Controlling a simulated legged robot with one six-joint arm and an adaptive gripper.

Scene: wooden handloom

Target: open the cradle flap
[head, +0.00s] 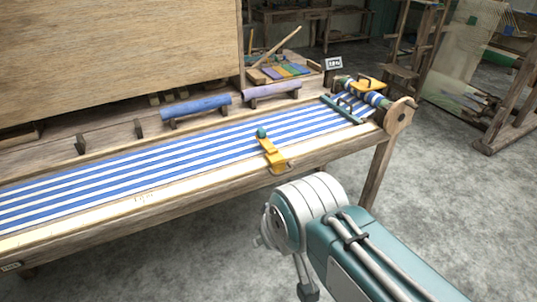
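A yellow hinged-looking piece with a teal knob (268,149) sits at the front edge of the loom bench, partly over the blue and white striped cloth (150,172). A second yellow piece (371,83) lies over the striped roller at the bench's right end. I cannot tell which of them is the cradle flap, or whether either is open. A blue roll (196,106) and a paler roll (271,90) rest on dark brackets behind the cloth. My arm is in the foreground, right of the bench front. My gripper does not show clearly.
Two bare dark brackets (80,144) stand left of the rolls. A large wooden panel (110,55) rises behind the bench. A tray of coloured pieces (282,72) lies at the back. Open grey floor (455,180) is on the right, with wooden frames beyond.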

